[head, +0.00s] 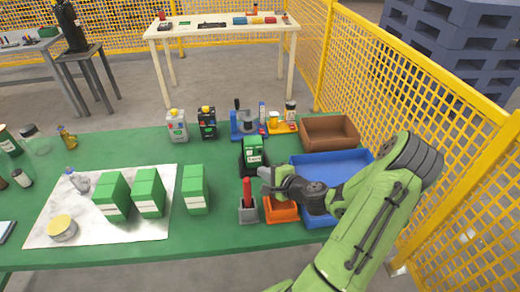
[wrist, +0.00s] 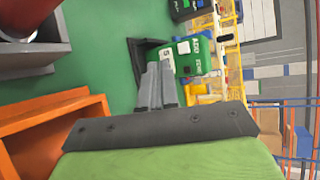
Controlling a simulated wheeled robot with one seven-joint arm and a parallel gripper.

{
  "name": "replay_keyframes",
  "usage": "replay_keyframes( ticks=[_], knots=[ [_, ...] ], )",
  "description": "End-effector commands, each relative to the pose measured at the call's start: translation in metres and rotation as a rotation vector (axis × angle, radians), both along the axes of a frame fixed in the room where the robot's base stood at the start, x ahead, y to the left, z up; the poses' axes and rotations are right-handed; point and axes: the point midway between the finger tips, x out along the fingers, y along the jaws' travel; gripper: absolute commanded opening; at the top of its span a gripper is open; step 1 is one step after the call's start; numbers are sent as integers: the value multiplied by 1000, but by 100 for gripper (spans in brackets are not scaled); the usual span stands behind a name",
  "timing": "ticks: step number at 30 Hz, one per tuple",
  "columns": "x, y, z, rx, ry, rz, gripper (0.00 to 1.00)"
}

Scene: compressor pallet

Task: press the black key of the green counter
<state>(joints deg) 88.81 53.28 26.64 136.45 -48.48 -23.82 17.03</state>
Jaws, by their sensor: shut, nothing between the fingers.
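The green counter (head: 253,150) stands on the green table with white labels on its face and black parts at its lower sides. In the wrist view the counter (wrist: 190,58) lies just beyond my fingertips, with a black part (wrist: 136,62) at its left. I cannot tell for sure which black part is the key. My gripper (head: 266,176) is shut and empty, in front of the counter. In the wrist view its fingers (wrist: 158,72) overlap the counter's near edge and hide part of it. I cannot tell whether they touch it.
An orange bin (head: 281,209) and a grey holder with a red handle (head: 248,203) stand close in front. A blue tray (head: 318,166) and a brown tray (head: 328,130) are at the right. Several bottles and a blue device (head: 243,124) stand behind. Green boxes (head: 195,190) stand at the left.

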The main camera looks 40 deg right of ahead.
Motion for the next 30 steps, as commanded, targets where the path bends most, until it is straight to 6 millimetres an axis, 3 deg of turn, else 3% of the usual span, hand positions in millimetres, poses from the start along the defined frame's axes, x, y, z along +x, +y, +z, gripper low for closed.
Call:
replay_keyframes(
  ticks=[6,12,30],
  knots=[
    [27,-18,2,-1,1,2,0],
    [39,-27,1,0,0,0,0],
    [41,-28,0,1,1,-1,0]
  ],
)
